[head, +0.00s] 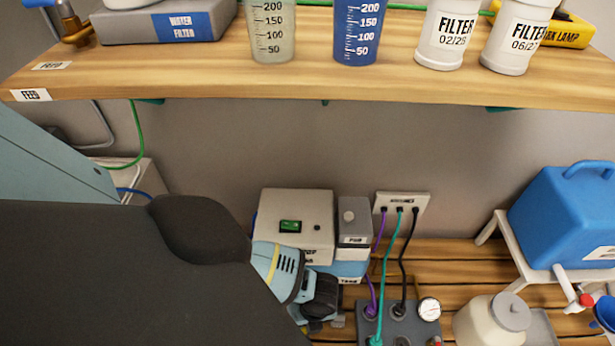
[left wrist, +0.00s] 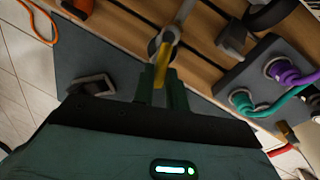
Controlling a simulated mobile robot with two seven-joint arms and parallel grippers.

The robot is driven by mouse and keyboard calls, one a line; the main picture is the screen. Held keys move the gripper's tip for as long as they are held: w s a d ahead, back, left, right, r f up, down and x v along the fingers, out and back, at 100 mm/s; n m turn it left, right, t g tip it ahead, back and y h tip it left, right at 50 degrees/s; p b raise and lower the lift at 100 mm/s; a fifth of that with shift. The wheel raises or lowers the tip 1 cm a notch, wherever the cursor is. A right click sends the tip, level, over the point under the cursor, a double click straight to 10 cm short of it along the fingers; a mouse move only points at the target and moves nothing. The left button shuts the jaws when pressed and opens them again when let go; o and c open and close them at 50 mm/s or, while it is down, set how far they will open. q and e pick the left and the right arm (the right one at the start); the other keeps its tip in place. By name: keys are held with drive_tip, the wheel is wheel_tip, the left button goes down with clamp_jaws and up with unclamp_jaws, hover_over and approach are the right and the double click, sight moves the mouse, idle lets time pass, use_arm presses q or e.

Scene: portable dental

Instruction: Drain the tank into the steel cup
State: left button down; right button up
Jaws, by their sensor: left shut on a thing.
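My left gripper (left wrist: 162,88) is shut on a yellow lever (left wrist: 161,62) in the left wrist view. The lever joins a grey metal fitting (left wrist: 168,36) beside the wooden slats. In the head view my left arm reaches down in front of the pump box, and its fingertips are hidden there. A blue unit (head: 345,270) with a small white label, apparently the tank, sits below the grey pump block (head: 354,215), partly hidden by my arm. I cannot make out the steel cup in either view. My right gripper is not in view.
A grey connector panel (head: 398,325) with purple, teal and black cables and a gauge (head: 429,309) stands right of my gripper. A cream jar (head: 490,322) and a blue container (head: 568,215) on a white stand are farther right. The wooden shelf (head: 330,75) holds filters and graduated cups.

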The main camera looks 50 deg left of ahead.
use_arm(q)
drive_tip(key=shift+s+a+m+p, duration=0.15)
drive_tip(key=shift+s+m+p, duration=0.25)
drive_tip(key=shift+m, duration=0.7)
drive_tip(key=shift+s+m, duration=0.15)
drive_tip(key=shift+m, duration=0.15)
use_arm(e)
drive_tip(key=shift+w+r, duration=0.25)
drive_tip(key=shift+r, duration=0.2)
use_arm(q)
drive_tip(key=shift+a, duration=0.1)
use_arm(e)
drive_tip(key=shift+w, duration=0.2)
use_arm(q)
drive_tip(key=c, duration=1.4)
unclamp_jaws()
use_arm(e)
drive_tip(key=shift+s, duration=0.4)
use_arm(q)
drive_tip(key=shift+r, duration=0.1)
